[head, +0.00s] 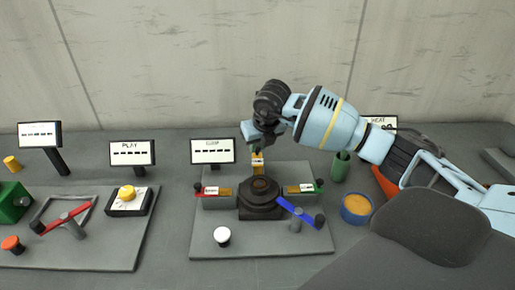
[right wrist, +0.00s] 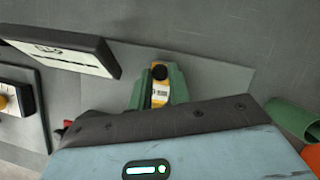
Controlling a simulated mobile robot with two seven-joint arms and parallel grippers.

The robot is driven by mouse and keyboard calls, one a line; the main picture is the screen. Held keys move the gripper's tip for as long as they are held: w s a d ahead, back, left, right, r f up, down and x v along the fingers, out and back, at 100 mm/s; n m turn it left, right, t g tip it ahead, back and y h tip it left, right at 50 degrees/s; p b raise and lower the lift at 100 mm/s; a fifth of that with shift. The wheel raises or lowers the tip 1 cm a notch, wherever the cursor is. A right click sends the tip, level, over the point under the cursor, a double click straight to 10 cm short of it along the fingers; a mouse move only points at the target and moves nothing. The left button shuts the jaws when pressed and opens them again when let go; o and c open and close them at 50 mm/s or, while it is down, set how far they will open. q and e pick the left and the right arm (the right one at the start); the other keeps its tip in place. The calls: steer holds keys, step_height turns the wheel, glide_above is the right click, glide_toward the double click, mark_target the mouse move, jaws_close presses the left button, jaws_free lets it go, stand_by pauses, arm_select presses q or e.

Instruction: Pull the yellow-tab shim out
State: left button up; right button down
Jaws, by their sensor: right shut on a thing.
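The yellow-tab shim (head: 257,163) stands at the back of the dark screw jack (head: 260,208) on the grey board. My right gripper (head: 256,149) reaches down over it from behind. In the right wrist view, the green fingers (right wrist: 159,93) are shut on the yellow tab (right wrist: 160,90), which bears a dark round spot and a label. The shim's lower part is hidden in the head view by the jack. My left gripper does not show.
A red-tab piece (head: 200,188) sits left of the jack and a green-tab piece (head: 319,183) right. A blue lever (head: 297,210) and white knob (head: 222,235) are in front. A display (head: 213,151) stands behind left; a blue bowl (head: 357,209) and green cup (head: 340,167) stand right.

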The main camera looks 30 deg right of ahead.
steer(key=shift+w+d+f, duration=0.1)
steer(key=shift+w+d, duration=0.35)
steer(key=shift+w, duration=0.35)
steer(key=shift+r, duration=0.2)
steer(key=c, duration=1.3)
jaws_free()
steer(key=shift+w+d+f, duration=0.1)
steer(key=v, duration=0.8)
